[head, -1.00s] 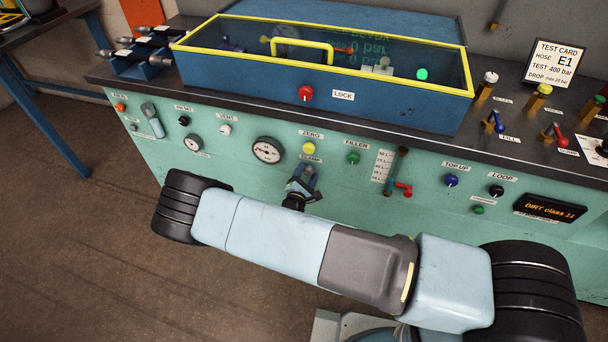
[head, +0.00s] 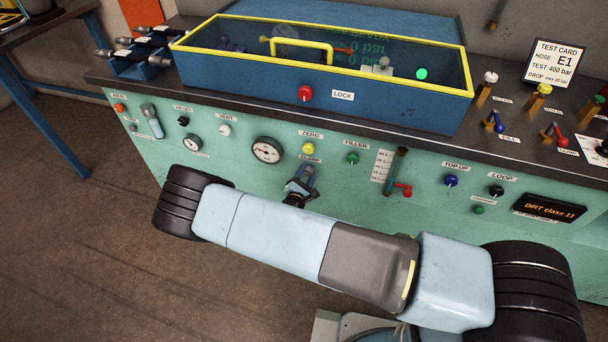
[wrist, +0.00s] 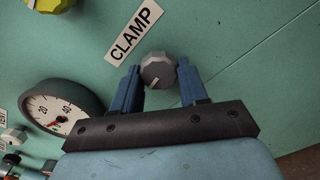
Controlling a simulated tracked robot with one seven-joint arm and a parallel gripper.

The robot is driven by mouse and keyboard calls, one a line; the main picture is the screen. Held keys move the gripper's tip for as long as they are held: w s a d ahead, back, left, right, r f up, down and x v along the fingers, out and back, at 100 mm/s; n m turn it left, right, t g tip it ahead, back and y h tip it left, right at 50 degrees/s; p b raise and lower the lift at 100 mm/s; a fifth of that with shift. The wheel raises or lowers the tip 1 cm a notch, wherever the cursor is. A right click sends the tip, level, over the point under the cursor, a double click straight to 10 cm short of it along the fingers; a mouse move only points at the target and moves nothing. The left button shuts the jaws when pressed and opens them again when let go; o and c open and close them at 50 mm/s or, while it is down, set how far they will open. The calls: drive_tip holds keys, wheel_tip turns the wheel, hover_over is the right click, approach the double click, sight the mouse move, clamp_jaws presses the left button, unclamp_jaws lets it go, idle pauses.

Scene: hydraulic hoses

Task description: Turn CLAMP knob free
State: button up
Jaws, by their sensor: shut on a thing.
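The CLAMP knob (wrist: 158,72) is a grey fluted knob on the green panel, seen in the wrist view just below and right of its CLAMP label (wrist: 134,33). A pale mark shows on its lower face. My gripper (wrist: 159,80) has its two blue fingers on either side of the knob, shut on it. In the head view my gripper (head: 300,183) is at the panel under the CLAMP label, and the knob itself is hidden behind it there.
The yellow ZERO knob (head: 308,148) sits just above, and a round gauge (head: 267,150) is close on the left. The green FILLER knob (head: 352,158) is to the right. The blue test box (head: 330,85) with its yellow-framed lid stands on the bench above.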

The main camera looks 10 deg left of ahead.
drive_tip(key=n, duration=0.4)
drive_tip(key=shift+d, duration=0.15)
drive_tip(key=n, duration=0.8)
drive_tip(key=shift+r, duration=0.1)
drive_tip(key=shift+n, duration=2.1)
drive_tip(key=o, duration=1.1)
drive_tip(key=shift+c, duration=0.2)
drive_tip(key=s+a, duration=0.1)
drive_tip(key=s, duration=1.2)
drive_tip(key=shift+s, duration=0.4)
